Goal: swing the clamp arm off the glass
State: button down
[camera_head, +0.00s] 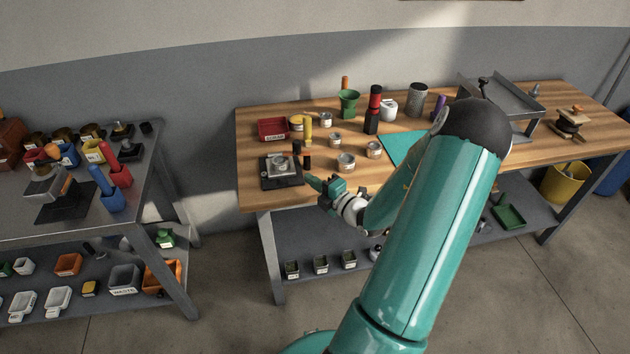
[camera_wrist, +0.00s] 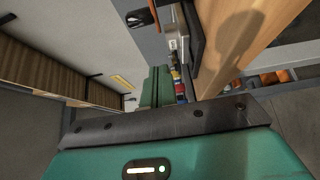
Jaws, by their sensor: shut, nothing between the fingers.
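A small device with a black square base (camera_head: 268,183) sits at the near left corner of the wooden workbench, with a round silver part (camera_head: 281,163) on top. A short dark upright (camera_head: 307,161) stands at its right side; I cannot tell whether it belongs to the clamp arm. The glass is too small to make out. My gripper (camera_head: 314,182) is just right of the device, with a small gap visible. In the wrist view its green fingers (camera_wrist: 158,87) are together and empty. A grey metal block with a label (camera_wrist: 174,43) shows just beyond them.
Several small tins, one of them a near tin (camera_head: 346,161), stand right of the device. A red tray (camera_head: 272,130) and a yellow cylinder (camera_head: 308,129) are behind it. A teal mat (camera_head: 402,146) lies mid-bench. A grey side table (camera_head: 150,165) stands left across a gap.

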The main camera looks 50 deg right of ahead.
send_near(288, 155)
jog(key=w+a, duration=0.2)
jog(key=w, duration=0.1)
jog(key=shift+w+a, duration=0.2)
jog(key=shift+a, duration=0.15)
jog(key=shift+w+d, duration=0.8)
jog(key=shift+d, duration=0.25)
jog(key=shift+w+d, duration=0.4)
jog(key=shift+w+a, duration=0.1)
jog(key=shift+w, duration=0.05)
